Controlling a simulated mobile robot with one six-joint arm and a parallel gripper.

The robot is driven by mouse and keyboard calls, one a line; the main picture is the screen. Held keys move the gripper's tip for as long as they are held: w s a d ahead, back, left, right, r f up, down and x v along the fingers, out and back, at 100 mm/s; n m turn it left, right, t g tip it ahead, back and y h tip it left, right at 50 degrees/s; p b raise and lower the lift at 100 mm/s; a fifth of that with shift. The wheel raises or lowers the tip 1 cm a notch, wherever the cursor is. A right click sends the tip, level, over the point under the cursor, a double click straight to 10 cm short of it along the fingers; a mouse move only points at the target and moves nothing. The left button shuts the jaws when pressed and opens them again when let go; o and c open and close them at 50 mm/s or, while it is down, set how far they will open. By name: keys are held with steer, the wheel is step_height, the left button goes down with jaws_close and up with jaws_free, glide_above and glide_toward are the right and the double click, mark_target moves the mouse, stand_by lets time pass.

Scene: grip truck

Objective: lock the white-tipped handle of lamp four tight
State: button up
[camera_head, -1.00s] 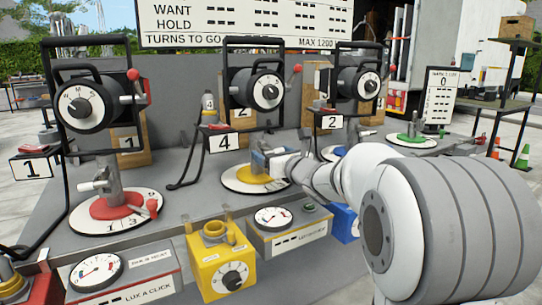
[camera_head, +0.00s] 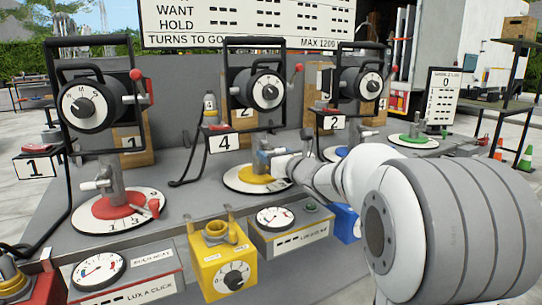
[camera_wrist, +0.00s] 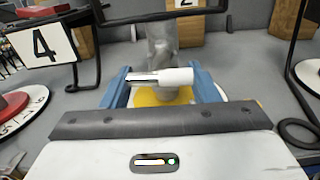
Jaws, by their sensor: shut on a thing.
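Lamp four (camera_head: 268,90) stands in the middle of the bench, with the number 4 plate (camera_head: 224,142) at its lower left. Its post rises from a round white dial with a yellow sector (camera_head: 258,178). My gripper (camera_head: 266,160) reaches in from the right, low at the post.
A lamp with a red-sector dial (camera_head: 115,210) stands at the left, and another lamp (camera_head: 362,85) at the right. A yellow box (camera_head: 222,262) and a gauge box (camera_head: 285,225) sit at the bench front.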

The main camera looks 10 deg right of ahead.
steer(key=m+b, duration=0.1)
steer(key=m, duration=0.3)
steer(key=shift+d+f, duration=0.1)
steer(key=m, duration=0.4)
steer(key=shift+m, duration=0.3)
steer(key=m, duration=0.4)
steer(key=shift+r+m, duration=0.25)
steer(key=shift+m, duration=0.05)
steer(key=m+p, duration=0.2)
steer(key=m, duration=0.2)
steer(key=shift+r+m, duration=0.1)
steer(key=shift+m, duration=0.2)
steer(key=m+p, duration=0.2)
steer(key=m, duration=0.2)
steer(key=shift+r+p, duration=0.1)
steer(key=shift+p, duration=0.2)
steer(key=m+p, duration=0.2)
steer(key=m, duration=0.2)
steer(key=m+p, duration=0.2)
steer(key=m, duration=0.2)
steer(key=shift+p, duration=0.3)
steer(key=shift+m+p, duration=0.85)
steer(key=shift+m, duration=0.95)
